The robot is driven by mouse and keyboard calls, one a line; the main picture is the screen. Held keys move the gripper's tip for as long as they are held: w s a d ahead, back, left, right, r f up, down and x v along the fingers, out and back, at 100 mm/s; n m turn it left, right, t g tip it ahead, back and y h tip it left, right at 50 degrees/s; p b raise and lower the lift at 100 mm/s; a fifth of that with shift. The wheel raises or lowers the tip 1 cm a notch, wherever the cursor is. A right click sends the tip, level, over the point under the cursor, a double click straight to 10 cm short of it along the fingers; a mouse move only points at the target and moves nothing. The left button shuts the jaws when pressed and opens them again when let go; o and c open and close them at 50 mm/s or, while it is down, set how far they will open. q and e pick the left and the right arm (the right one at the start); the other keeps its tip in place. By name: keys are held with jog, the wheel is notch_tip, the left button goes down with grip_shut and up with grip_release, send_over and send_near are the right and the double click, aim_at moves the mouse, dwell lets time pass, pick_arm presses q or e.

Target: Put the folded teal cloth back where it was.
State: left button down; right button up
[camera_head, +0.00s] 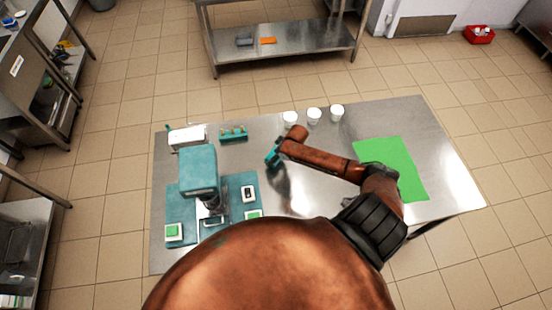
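A brown arm of mine comes in from the right over the steel table (315,190). At its end, small teal and dark parts mark my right gripper (272,156); I cannot tell whether its fingers are open or shut, or whether the teal there is cloth. My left gripper is not in view. I cannot clearly pick out a folded teal cloth. A flat teal mat (236,184) lies at the table's left, and a teal block-shaped head (198,168) on a dark column stands over it. My large brown body part hides the table's front.
Green-topped white pads (174,232) and a small white device (249,193) lie on the mat. A white box (187,137) and a teal rack (233,133) stand behind it. Three white cups (314,116) line the back edge. A green sheet (385,152) lies right.

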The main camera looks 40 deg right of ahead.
jog(key=shift+w+d+f, duration=0.3)
jog(key=shift+d+f, duration=0.05)
jog(key=shift+f, duration=1.65)
jog(key=shift+f, duration=0.1)
jog(key=o, duration=1)
jog(key=v, duration=1.2)
